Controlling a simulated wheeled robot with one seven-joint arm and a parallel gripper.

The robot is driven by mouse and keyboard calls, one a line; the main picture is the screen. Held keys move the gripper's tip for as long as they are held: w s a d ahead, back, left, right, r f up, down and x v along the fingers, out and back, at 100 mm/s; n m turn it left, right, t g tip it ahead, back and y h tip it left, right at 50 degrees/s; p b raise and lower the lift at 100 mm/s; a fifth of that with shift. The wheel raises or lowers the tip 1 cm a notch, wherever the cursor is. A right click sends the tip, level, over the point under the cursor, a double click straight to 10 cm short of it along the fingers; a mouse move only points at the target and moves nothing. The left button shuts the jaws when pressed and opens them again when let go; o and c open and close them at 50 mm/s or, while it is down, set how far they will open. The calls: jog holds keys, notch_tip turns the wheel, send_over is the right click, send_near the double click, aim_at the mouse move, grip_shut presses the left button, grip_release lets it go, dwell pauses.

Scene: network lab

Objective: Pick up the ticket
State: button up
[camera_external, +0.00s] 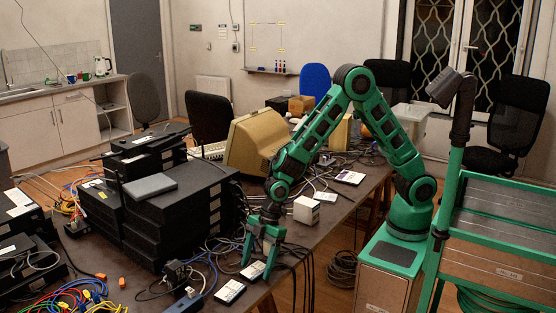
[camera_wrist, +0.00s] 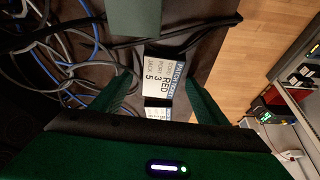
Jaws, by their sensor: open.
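A white ticket (camera_external: 254,270) with a printed face lies on the dark table near its front edge. My green gripper (camera_external: 259,262) points down just above this ticket. In the wrist view its two fingers (camera_wrist: 161,84) are spread on either side of the ticket, with nothing held. A second white ticket (camera_external: 230,291) lies to the lower left on the table. Part of another printed card (camera_wrist: 157,114) shows nearer my palm, the rest hidden.
Cables (camera_external: 205,250) tangle left of the tickets, and dark cables (camera_wrist: 190,42) run close beside the ticket. A black equipment stack (camera_external: 175,215) stands at left. A white box (camera_external: 306,209) and a beige monitor (camera_external: 257,140) stand farther back. The table edge is close.

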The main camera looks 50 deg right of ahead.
aim_at(257, 269)
jog(key=c, duration=1.3)
jog(key=shift+o, duration=0.2)
jog(key=shift+r, duration=0.1)
notch_tip(257, 269, up, 5)
jog(key=shift+s+a+f, duration=0.15)
jog(key=shift+f, duration=0.05)
jog(key=s+a+r, duration=0.4)
jog(key=s+r, duration=0.2)
jog(key=s, duration=0.4)
jog(key=shift+s+a+r, duration=0.2)
jog(key=shift+r, duration=0.05)
